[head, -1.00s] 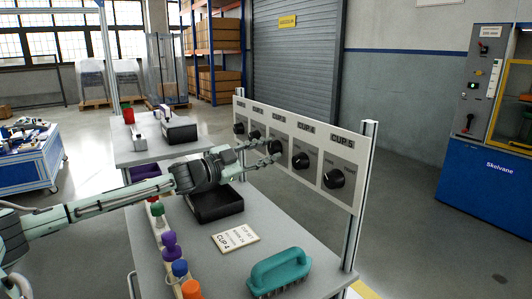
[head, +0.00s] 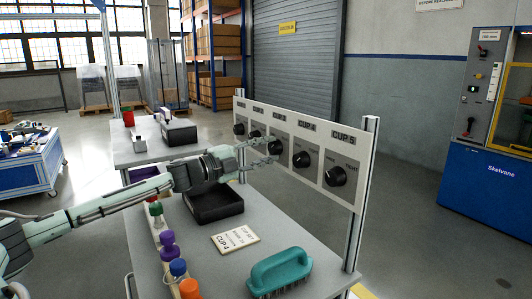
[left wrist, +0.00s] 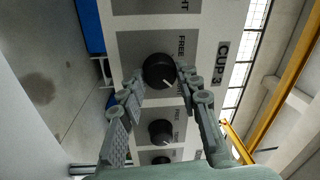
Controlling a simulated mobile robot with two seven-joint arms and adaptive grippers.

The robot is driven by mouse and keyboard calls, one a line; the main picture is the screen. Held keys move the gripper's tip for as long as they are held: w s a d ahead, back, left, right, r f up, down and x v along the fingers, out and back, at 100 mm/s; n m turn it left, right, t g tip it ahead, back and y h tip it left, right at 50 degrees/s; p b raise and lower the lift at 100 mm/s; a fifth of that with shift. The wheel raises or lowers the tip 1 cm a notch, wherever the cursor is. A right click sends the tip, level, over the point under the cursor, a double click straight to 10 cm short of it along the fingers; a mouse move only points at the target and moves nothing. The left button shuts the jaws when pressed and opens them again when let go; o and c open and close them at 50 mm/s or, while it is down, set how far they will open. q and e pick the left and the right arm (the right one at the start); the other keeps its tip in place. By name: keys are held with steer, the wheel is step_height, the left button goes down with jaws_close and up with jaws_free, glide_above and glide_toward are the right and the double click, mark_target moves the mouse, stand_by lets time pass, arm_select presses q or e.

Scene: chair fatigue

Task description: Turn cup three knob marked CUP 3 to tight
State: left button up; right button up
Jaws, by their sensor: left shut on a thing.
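The CUP 3 knob (left wrist: 158,70) is black and round on a dark grey plate in the left wrist view. Its white pointer line slants to the lower right, off the FREE side; the lettering opposite FREE is partly hidden by a finger. My left gripper (left wrist: 159,74) has one finger on each side of this knob and is shut on it. In the head view my left gripper (head: 268,152) reaches the panel (head: 310,118) from the left, its fingers covering part of the knob. My right gripper is not in view.
The CUP 4 knob (head: 301,159) and CUP 5 knob (head: 335,176) sit to the right on the panel. Below are a black tray (head: 215,208), a CUP 4 card (head: 235,239), a teal brush (head: 280,270) and several coloured-top bottles along the table's left edge.

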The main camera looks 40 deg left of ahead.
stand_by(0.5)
arm_select(q)
steer(key=o, duration=1.2)
steer(key=shift+w, duration=0.1)
steer(key=shift+c, duration=0.2)
steer(key=shift+v, duration=0.85)
steer(key=r+v, duration=0.1)
steer(key=v, duration=0.9)
steer(key=shift+f, duration=0.5)
